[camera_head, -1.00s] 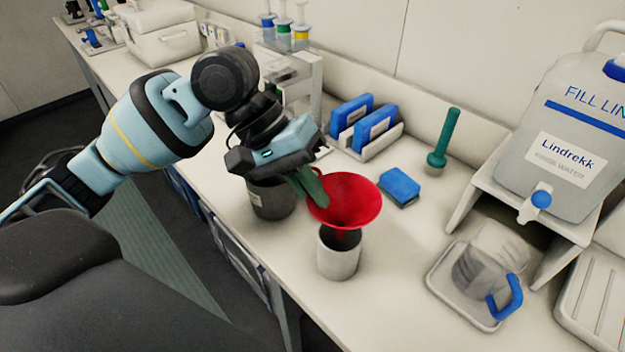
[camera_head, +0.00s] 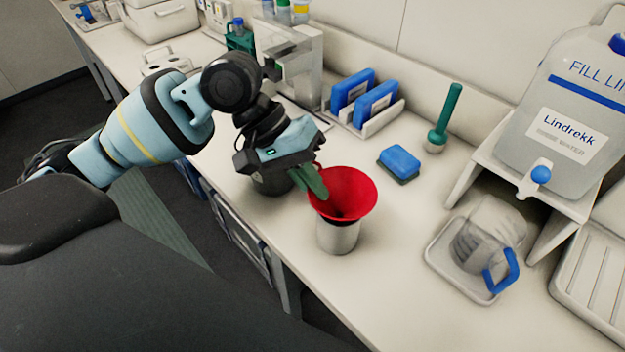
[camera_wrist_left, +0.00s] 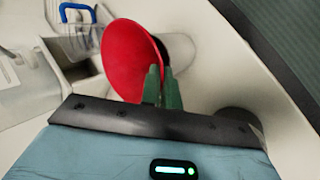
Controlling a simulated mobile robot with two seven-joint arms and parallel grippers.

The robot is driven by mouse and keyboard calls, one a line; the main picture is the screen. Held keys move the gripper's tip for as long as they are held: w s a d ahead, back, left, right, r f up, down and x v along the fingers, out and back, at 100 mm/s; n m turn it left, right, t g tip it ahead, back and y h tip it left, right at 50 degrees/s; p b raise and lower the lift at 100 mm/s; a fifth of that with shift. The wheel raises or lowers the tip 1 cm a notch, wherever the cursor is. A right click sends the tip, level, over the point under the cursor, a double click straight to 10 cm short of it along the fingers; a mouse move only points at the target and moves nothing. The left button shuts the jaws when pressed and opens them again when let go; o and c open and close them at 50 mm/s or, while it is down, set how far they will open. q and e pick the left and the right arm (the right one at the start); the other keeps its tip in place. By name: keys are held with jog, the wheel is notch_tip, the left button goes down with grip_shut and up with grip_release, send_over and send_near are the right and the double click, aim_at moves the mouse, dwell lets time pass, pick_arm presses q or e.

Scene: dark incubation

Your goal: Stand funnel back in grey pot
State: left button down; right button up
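The red funnel (camera_head: 352,187) sits wide end up in the mouth of the light grey pot (camera_head: 338,238), its stem hidden inside. My left gripper (camera_head: 318,192) is at the funnel's left rim, with its green fingers close together. The left wrist view shows the fingers (camera_wrist_left: 162,90) shut on the edge of the funnel (camera_wrist_left: 128,55), with the light grey pot (camera_wrist_left: 181,50) beyond it. A darker grey pot (camera_head: 270,184) stands behind and left of my gripper, partly hidden. My right gripper is not in view.
A tray (camera_head: 448,270) holds a clear jug with a blue handle. A water container (camera_head: 560,125) stands on a rack at the right. The bench front edge is close to the pots.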

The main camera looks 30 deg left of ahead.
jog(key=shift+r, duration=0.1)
pick_arm(q)
jog(key=c, duration=2)
grip_release()
jog(key=o, duration=0.8)
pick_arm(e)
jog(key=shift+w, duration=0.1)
pick_arm(q)
jog(key=shift+o, duration=0.2)
jog(key=shift+r, duration=0.1)
jog(key=shift+r+p, duration=1.95)
jog(key=shift+r, duration=0.5)
jog(key=shift+r+p, duration=0.55)
jog(key=shift+r, duration=0.7)
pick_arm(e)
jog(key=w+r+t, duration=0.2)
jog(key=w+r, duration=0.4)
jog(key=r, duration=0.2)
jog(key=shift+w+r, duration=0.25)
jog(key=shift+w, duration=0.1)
pick_arm(q)
jog(key=shift+a, duration=0.1)
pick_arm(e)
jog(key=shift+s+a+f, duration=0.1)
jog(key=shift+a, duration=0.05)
